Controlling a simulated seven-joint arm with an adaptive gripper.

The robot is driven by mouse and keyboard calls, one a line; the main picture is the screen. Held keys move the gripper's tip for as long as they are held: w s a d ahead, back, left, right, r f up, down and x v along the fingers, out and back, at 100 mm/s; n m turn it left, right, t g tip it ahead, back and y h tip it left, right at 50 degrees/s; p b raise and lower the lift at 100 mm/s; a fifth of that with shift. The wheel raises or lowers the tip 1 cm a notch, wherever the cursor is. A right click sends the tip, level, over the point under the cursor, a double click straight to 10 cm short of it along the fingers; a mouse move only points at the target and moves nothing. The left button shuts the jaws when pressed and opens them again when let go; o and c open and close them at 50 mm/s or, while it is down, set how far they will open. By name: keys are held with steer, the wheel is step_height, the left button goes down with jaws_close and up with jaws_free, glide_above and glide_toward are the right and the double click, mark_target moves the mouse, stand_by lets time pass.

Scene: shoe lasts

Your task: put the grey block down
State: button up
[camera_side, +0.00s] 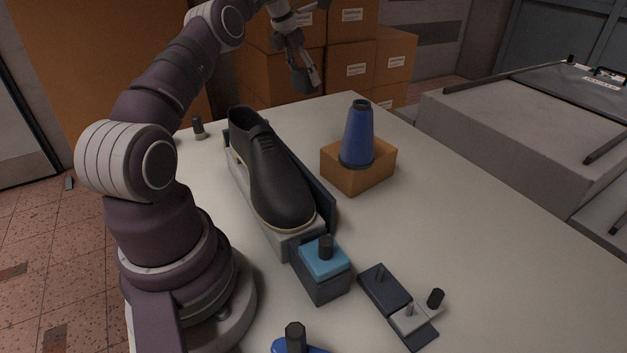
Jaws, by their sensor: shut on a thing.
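My gripper (306,72) is high at the top middle, above the far edge of the table. It is shut on a dark grey block (301,84), which it holds tilted in the air, apart from the table. The block is small in this view, and the fingers hide part of it. A dark base (385,288) lies on the table at the front right, with a short peg and a light grey piece (411,319) on it.
A black shoe (272,175) rests on a long grey stand (245,190). A blue cone (358,135) stands on an orange box (340,178). A blue-topped dark block (322,280) and a blue knobbed piece (297,342) are in front. The table's right side is clear.

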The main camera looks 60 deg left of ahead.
mark_target(294, 88)
steer(key=a+f+n, duration=0.1)
steer(key=f, duration=0.3)
steer(key=a+f+n, duration=0.1)
steer(key=f, duration=0.1)
steer(key=shift+s+a+n+y, duration=0.25)
steer(key=shift+a+n+y, duration=0.05)
steer(key=shift+a+y, duration=0.1)
step_height(294, 88, down, 10)
steer(key=shift+r, duration=0.2)
steer(key=shift+f, duration=0.1)
steer(key=o, duration=1.2)
